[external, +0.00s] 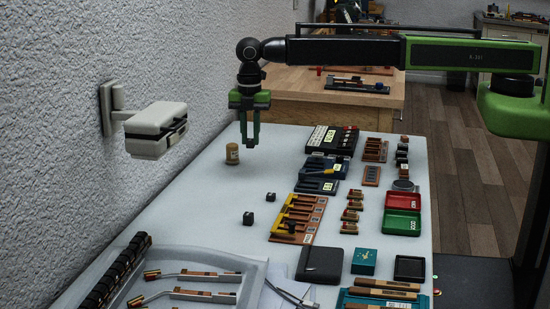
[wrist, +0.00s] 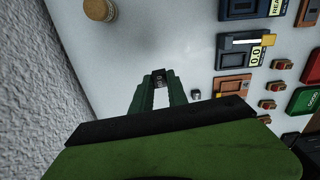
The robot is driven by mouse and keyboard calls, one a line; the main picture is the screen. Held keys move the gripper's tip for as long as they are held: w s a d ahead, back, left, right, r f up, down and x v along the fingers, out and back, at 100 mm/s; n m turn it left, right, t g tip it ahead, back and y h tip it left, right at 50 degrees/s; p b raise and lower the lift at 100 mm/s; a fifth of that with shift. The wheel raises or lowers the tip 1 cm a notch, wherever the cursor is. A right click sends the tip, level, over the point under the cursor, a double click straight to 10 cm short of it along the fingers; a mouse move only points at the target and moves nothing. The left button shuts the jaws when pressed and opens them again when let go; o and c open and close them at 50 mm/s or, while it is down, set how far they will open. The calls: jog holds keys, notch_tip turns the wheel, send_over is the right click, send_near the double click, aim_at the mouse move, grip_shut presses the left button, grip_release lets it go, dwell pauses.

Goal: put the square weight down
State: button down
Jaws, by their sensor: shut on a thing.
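My gripper (external: 249,145) hangs pointing down above the pale table, with clear height under it. In the wrist view its green fingers (wrist: 159,80) are closed around a small dark block with a light mark, the square weight (wrist: 158,77). In the external view the weight is too small and too hidden by the fingers to make out. Two small dark cubes, one nearer (external: 248,218) and one farther (external: 270,197), stand on the table toward the camera.
A white wall fixture (external: 155,130) juts out at left. Bare table lies below the gripper.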

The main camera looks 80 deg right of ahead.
jog(key=shift+d+r, duration=0.3)
jog(key=shift+d, duration=0.25)
jog(key=s+d+m, duration=0.1)
jog(key=s+d, duration=0.9)
jog(key=s, duration=0.1)
jog(key=b, duration=0.7)
send_over(280, 185)
notch_tip(280, 185, down, 7)
jog(key=shift+d+r, duration=0.1)
jog(key=shift+d, duration=0.05)
jog(key=shift+a, duration=0.2)
notch_tip(280, 185, down, 4)
jog(key=b, duration=0.4)
jog(key=shift+f, duration=0.2)
jog(key=shift+r, duration=0.25)
